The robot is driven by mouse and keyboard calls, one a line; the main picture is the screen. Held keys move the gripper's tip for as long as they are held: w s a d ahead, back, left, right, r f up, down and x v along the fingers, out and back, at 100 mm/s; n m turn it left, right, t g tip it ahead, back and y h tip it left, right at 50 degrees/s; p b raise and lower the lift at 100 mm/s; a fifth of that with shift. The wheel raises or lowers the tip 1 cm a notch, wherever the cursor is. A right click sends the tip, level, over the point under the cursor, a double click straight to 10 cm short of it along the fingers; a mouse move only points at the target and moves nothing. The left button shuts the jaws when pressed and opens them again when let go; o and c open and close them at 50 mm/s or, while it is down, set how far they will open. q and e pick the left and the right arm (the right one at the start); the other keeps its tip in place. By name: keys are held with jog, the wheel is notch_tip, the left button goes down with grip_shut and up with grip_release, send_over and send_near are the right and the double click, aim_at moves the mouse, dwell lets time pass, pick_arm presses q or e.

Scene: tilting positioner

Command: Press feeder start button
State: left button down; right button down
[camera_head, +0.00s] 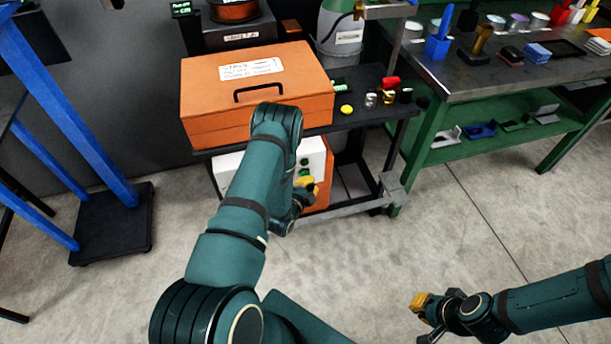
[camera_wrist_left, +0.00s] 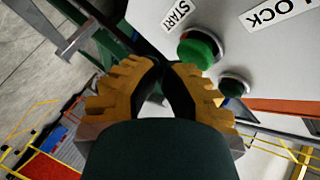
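The feeder start button is a green dome in a light ring beside the START label (camera_wrist_left: 175,14); this start button (camera_wrist_left: 199,48) shows in the left wrist view on a white panel (camera_wrist_left: 225,30). The white panel (camera_head: 312,150) also shows in the head view, low on the cart. My left gripper (camera_wrist_left: 167,70) is shut and empty, its fingertips just below the button in the picture. I cannot tell whether they touch it. In the head view my left gripper (camera_head: 306,187) is in front of the panel. My right gripper (camera_head: 424,318) appears open and empty above the floor.
A smaller dark green button (camera_wrist_left: 234,87) sits beside the start button, near a LOCK label (camera_wrist_left: 283,12). An orange case (camera_head: 215,90) lies on the black cart (camera_head: 375,112). A green workbench (camera_head: 440,110) stands right. Floor in front is clear.

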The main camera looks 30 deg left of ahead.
pick_arm(q)
jog(key=shift+w+a, duration=0.3)
jog(key=shift+a, duration=0.05)
dwell(0.9)
jog(key=shift+s+d, duration=0.6)
jog(key=shift+d, duration=0.1)
jog(key=shift+s+d+p, duration=0.45)
jog(key=shift+s+d, duration=1.2)
jog(key=shift+d, duration=0.25)
